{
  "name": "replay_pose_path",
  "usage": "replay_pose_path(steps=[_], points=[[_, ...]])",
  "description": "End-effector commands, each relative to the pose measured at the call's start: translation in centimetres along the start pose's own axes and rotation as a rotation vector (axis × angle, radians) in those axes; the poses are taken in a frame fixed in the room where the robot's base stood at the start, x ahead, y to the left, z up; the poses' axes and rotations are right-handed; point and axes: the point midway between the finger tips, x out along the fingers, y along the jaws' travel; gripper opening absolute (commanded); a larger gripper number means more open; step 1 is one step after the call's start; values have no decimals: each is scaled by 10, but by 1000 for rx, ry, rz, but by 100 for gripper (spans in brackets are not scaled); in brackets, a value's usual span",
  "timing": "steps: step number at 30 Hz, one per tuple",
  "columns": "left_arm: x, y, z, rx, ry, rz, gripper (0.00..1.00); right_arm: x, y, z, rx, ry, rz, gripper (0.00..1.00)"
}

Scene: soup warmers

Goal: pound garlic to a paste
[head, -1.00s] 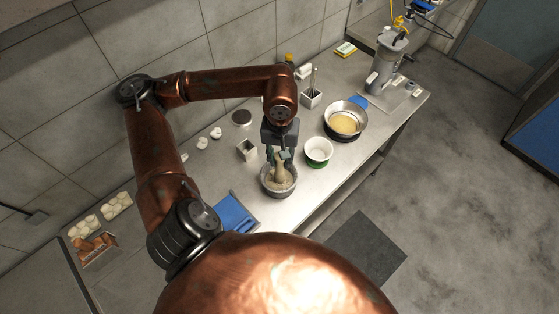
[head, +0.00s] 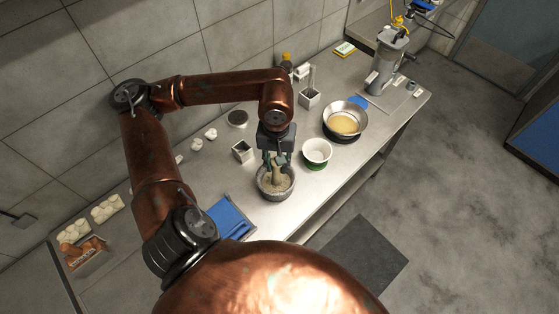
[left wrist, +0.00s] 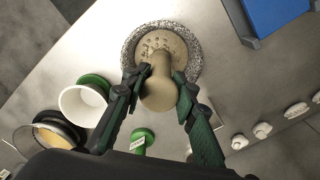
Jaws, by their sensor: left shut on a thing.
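A grey speckled stone mortar (head: 263,190) stands on the steel counter. In the left wrist view its rim (left wrist: 194,45) is round, and pale bits that look like garlic (left wrist: 160,42) lie inside it. My left gripper (head: 276,160) is above the mortar, shut on a beige pestle (head: 277,177). In the left wrist view, its two fingers (left wrist: 159,76) press on either side of the pestle (left wrist: 158,92). The pestle's lower end is down in the mortar; whether it touches the bottom is hidden. My right gripper is not in view.
A white bowl with a green base (head: 317,150) stands close right of the mortar. A pan of yellow food (head: 344,122) is beyond it. A small square container (head: 242,151), white bulbs (head: 211,133) and a blue board (head: 229,218) are to the left.

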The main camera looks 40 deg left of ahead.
Motion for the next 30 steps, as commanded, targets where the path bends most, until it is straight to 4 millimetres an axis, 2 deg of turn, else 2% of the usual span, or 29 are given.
replay_pose_path(steps=[5, 16, 27, 30], points=[[-5, 0, 0, -1, 2, 0, 0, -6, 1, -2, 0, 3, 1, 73], [-48, 0, -1, 0, 4, 2, 0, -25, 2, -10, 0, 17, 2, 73], [-47, 0, -1, 0, 2, 0, 0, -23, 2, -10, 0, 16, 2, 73], [-41, 0, -1, 0, 1, -1, 0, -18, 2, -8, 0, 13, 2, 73]])
